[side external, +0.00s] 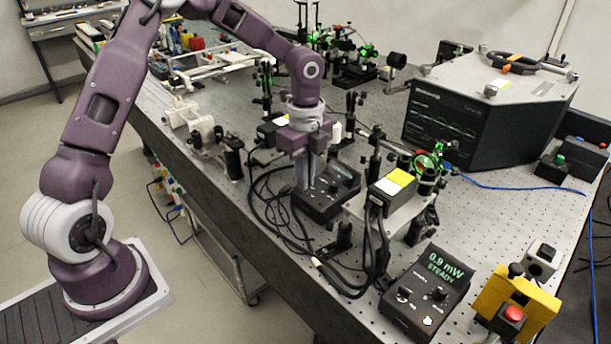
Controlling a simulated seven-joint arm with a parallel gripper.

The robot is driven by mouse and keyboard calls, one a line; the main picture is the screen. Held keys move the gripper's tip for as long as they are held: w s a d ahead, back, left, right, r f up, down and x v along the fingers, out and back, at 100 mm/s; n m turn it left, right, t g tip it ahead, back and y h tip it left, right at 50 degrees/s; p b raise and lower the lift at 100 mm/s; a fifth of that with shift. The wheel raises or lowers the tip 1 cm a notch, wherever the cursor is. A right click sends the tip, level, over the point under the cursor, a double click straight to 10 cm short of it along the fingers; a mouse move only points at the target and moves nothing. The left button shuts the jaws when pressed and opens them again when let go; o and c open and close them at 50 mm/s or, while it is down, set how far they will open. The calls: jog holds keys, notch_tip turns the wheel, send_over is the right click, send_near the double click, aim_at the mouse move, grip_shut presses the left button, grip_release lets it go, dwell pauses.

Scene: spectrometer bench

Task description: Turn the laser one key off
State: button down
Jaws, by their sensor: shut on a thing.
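My gripper (308,187) points straight down over a black control box (335,205) near the middle of the bench's front edge. Its fingers are shut at the left part of the box's top face, on what appears to be the key there. The key itself is hidden by the fingers. A second black control box (425,305) stands nearer the camera, with knobs and a screen reading "0.9 mW STEADY". I cannot tell from labels which box belongs to laser one.
Black cables (270,200) loop left of the gripper. Optics mounts and a module with a yellow-white label (398,183) stand close on the right. A yellow box with a red button (513,313) is at the front right. A large black instrument (475,120) stands behind.

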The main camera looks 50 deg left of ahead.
jog(key=n, duration=0.4)
jog(key=shift+n, duration=0.4)
jog(key=n, duration=0.8)
jog(key=shift+n, duration=2.3)
jog(key=c, duration=1.6)
grip_release()
